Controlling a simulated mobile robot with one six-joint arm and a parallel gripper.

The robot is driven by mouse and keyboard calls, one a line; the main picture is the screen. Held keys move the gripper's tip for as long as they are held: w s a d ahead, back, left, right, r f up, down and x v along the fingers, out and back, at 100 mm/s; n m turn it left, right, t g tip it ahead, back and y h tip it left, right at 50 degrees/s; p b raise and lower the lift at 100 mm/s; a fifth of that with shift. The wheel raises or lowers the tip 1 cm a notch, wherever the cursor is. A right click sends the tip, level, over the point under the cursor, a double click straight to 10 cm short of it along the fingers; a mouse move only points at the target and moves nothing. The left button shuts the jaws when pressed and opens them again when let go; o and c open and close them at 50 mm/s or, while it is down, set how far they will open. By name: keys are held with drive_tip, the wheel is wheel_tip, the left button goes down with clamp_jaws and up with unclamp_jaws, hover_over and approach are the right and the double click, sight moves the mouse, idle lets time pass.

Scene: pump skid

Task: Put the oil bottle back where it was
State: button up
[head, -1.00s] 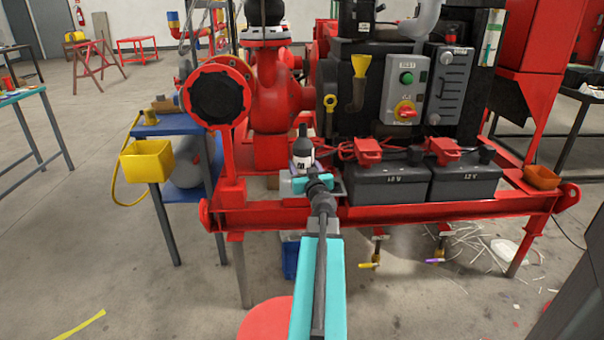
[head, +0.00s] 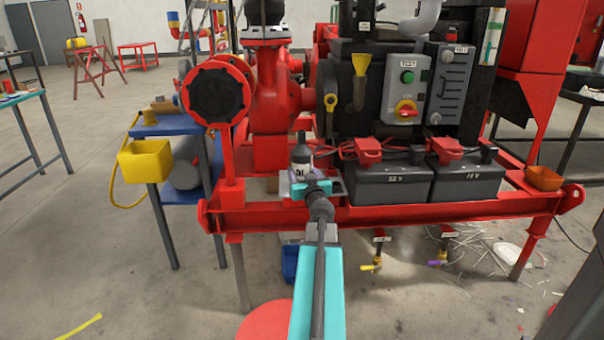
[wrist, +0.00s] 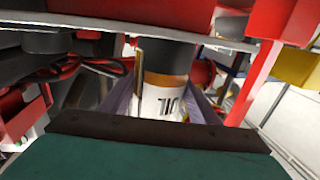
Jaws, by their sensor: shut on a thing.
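The oil bottle (head: 301,159) has a dark top and a white label marked OIL. It stands about upright at the front of the red skid, left of the batteries. It also shows in the wrist view (wrist: 160,100), with its label between the fingers. My gripper (head: 303,184) is shut on the bottle; in the wrist view its fingers (wrist: 158,108) lie on both sides of it. A pale grey plate (head: 283,188) shows beside the bottle. The bottle's base is hidden by my gripper, so I cannot tell whether it touches the plate.
Two dark batteries (head: 390,186) with red clamps stand just right of the bottle. The red pump (head: 270,110) is behind it. The red front rail (head: 420,212) runs below. A yellow bin (head: 146,161) hangs from the blue side table at left. An orange tray (head: 544,178) sits far right.

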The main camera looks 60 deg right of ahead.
drive_tip(key=shift+f, duration=0.1)
drive_tip(key=o, duration=1.2)
